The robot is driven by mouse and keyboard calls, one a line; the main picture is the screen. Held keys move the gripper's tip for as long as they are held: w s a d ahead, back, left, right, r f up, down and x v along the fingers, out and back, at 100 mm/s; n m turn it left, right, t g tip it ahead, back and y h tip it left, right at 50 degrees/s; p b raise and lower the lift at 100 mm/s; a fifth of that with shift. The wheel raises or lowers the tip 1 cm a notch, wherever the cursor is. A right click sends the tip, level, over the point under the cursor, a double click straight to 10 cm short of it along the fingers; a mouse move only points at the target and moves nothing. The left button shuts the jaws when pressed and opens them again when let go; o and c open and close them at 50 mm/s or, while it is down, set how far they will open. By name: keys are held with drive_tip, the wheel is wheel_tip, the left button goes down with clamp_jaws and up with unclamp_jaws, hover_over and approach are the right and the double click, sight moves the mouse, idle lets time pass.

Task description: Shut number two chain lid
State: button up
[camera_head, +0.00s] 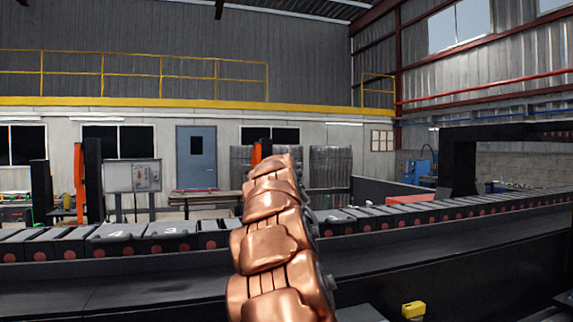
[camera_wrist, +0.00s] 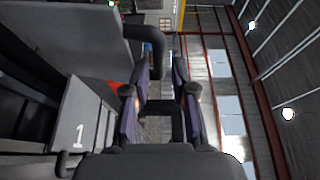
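In the head view the chain lids form a long grey row. The lid marked 4 (camera_head: 113,234) and the lid marked 3 (camera_head: 167,231) lie left of my copper arm. No lid marked 2 can be read; my arm covers part of the row. In the wrist view, a lid marked 1 (camera_wrist: 84,128) shows at lower left. A large raised grey panel (camera_wrist: 70,45) with a dark bent handle (camera_wrist: 155,45) stands at upper left; its number is not visible. My gripper (camera_wrist: 161,75) is open and empty, with its fingertips near that handle. The head view does not show my gripper.
A dark conveyor trough (camera_head: 120,285) runs in front of the lid row. A dark frame (camera_head: 463,160) spans the line at right. A yellow item (camera_head: 413,310) sits at the lower right. A control box (camera_head: 133,176) stands behind the row at left.

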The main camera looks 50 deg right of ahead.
drive_tip(key=shift+p+x, duration=0.7)
drive_tip(key=shift+x, duration=1.2)
drive_tip(key=shift+d, duration=0.1)
drive_tip(key=shift+c, duration=0.5)
clamp_jaws()
